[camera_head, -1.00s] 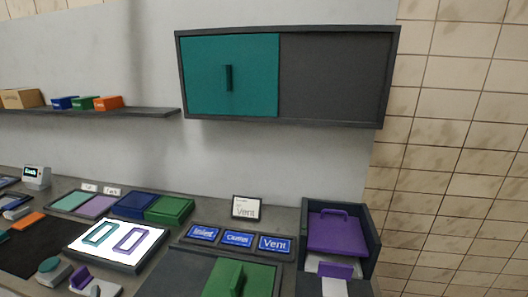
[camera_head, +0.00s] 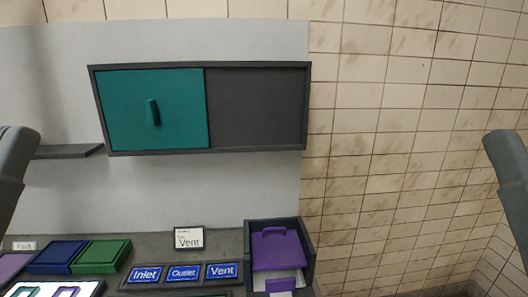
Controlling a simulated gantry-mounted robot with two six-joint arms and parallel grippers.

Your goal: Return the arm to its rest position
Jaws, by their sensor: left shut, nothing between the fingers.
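A dark grey link of my left arm (camera_head: 14,165) stands at the left edge. A matching link of my right arm (camera_head: 509,175) stands at the right edge. Both are upright and slightly tilted, with rounded upper ends. No fingers of either gripper show, and neither arm touches anything visible.
A wall cabinet (camera_head: 256,108) with a teal sliding door (camera_head: 130,110) hangs ahead. Below are a green box (camera_head: 102,256), a blue box (camera_head: 57,257), labels including Vent (camera_head: 222,270), and a dark bin (camera_head: 309,250) holding a purple handled piece (camera_head: 277,250). The middle is clear.

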